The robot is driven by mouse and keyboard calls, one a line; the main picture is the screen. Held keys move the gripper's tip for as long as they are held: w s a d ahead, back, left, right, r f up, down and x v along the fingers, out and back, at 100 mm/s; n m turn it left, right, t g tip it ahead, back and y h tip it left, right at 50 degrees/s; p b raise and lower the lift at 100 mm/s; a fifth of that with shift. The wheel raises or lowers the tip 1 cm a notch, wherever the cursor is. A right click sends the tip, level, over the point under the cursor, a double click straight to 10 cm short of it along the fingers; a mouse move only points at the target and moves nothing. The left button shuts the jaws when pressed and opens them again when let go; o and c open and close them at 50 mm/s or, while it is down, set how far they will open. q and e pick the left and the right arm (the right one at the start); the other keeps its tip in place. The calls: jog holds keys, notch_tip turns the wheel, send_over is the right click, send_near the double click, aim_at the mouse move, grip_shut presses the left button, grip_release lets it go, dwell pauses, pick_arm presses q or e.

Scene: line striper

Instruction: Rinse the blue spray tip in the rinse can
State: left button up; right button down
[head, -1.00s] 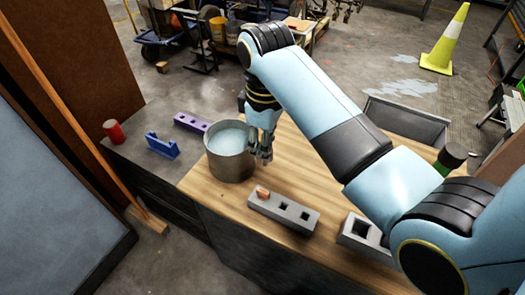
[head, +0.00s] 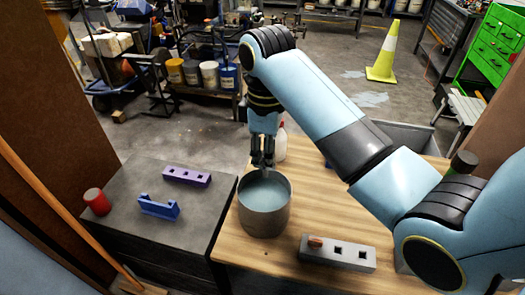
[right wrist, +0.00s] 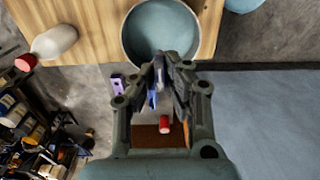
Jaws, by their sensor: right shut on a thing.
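The grey metal rinse can (head: 264,222) stands on the wooden bench top, holding pale blue-grey liquid. Its open mouth also shows in the right wrist view (right wrist: 160,28). My right gripper (head: 263,167) points down at the can's far rim; its fingertips appear above the liquid's far edge. In the right wrist view its fingers (right wrist: 160,68) come together on a small thing, taken as the blue spray tip, mostly hidden by the fingers. Whether it touches the liquid I cannot tell. My left gripper is out of view.
A grey slotted block (head: 352,262) with an orange tip (head: 315,242) stands right of the can. A blue holder (head: 159,208), purple block (head: 187,177) and red cylinder (head: 97,201) stand on the dark cabinet at left. A white bottle (head: 281,142) is behind the gripper.

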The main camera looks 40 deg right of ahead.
aim_at(264, 176)
notch_tip(264, 176, down, 5)
jog(key=shift+a+b, duration=0.15)
jog(key=shift+b, duration=0.15)
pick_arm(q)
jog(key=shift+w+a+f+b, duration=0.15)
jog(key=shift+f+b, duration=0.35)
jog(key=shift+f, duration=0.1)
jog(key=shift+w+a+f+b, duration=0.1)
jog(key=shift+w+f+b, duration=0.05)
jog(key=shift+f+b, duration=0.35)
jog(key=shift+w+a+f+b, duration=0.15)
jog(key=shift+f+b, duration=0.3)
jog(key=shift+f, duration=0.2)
pick_arm(e)
jog(key=shift+f, duration=3.95)
jog(key=shift+w, duration=0.1)
